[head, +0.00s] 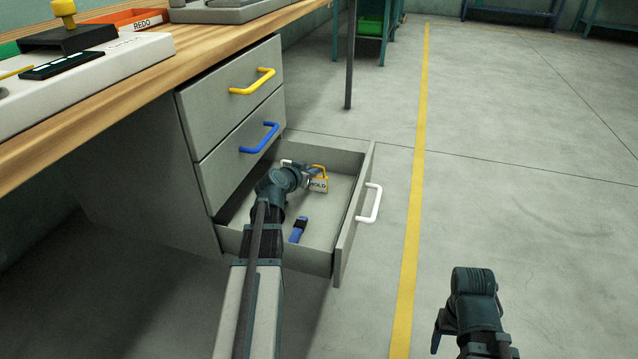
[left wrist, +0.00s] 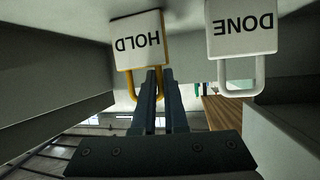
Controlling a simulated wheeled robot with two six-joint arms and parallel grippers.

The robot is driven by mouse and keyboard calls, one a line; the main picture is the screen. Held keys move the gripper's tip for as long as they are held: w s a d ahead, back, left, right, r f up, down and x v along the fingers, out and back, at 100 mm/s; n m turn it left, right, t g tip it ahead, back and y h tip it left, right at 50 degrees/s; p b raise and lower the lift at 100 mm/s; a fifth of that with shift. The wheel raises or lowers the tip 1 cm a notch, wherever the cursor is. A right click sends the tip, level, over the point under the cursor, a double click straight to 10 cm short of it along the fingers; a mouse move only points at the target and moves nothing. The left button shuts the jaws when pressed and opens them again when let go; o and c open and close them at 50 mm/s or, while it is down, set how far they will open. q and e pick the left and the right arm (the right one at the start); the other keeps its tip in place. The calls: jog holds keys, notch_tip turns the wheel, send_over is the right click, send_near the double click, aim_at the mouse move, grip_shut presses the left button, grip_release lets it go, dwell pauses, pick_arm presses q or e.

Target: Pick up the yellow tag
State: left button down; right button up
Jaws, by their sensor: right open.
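The yellow tag (head: 319,185) is a white plate marked HOLD with a yellow loop, inside the open bottom drawer in the head view. In the left wrist view the yellow tag (left wrist: 139,40) appears upside down. My left gripper (head: 308,172) reaches down into the drawer at the loop. In the left wrist view my left gripper (left wrist: 160,75) has its fingers close together, with one side of the yellow loop between them. My right gripper (head: 455,328) is open and empty above the floor at the lower right.
A white tag marked DONE (left wrist: 242,35) is beside the yellow one. A blue and black object (head: 298,230) lies in the drawer (head: 338,172), which has a white handle (head: 370,203). Two shut drawers are above, under the wooden bench (head: 190,62). The floor (head: 520,180) to the right is clear.

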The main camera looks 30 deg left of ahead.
dwell(0.5)
pick_arm(q)
notch_tip(320, 180, up, 10)
jog(key=p, duration=1)
jog(key=shift+r, duration=0.15)
